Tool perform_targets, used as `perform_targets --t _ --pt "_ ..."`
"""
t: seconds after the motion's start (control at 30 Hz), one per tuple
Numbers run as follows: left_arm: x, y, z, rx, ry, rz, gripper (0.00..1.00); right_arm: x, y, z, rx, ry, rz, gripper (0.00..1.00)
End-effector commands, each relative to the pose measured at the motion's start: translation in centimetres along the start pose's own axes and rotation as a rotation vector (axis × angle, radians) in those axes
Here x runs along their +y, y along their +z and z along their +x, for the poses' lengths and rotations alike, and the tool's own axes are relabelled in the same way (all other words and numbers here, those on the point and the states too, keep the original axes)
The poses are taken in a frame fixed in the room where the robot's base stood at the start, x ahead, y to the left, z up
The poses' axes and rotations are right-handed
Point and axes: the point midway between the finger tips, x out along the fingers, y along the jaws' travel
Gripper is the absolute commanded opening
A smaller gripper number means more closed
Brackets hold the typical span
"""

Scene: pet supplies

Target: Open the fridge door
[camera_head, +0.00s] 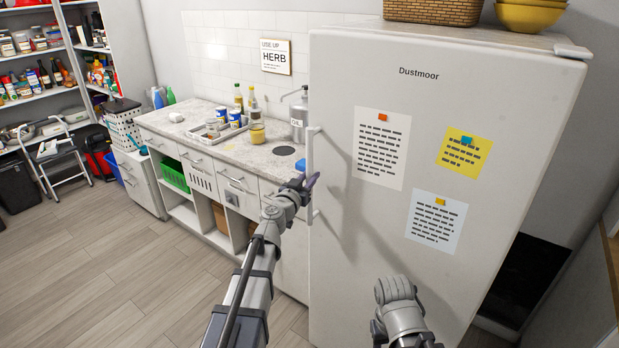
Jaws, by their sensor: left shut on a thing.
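The white fridge (375,240) stands on the right, with "Dustmoor" on its door and several notes held on it. The door looks shut. Its long vertical handle (312,150) runs along the door's left edge. My left gripper (311,181) is at the lower part of the handle, shut on it; the wrist partly hides the contact. My right arm (398,300) shows at the bottom, in front of the door's lower part; no right gripper fingers can be made out.
A counter (255,150) with bottles, cans and a tray runs left of the fridge. A basket (433,10) and yellow bowls (530,15) stand on the fridge top. A folding step stool (55,155) stands far left. The wooden floor (110,270) at front left is clear.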

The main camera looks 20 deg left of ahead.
Motion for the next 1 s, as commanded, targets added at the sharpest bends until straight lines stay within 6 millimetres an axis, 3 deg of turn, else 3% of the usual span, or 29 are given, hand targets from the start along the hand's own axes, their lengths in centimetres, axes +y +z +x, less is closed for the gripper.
perform_targets --t 0.17,1.0 --pt "0.0 0.0 -0.01 0.0 0.0 0.0 0.0 0.0 0.0 0.0 0.0 0.0 0.0 0.5" --pt "-0.01 0.0 -0.01 0.0 0.0 0.0 0.0 0.0 0.0 0.0 0.0 0.0 0.0 0.5"
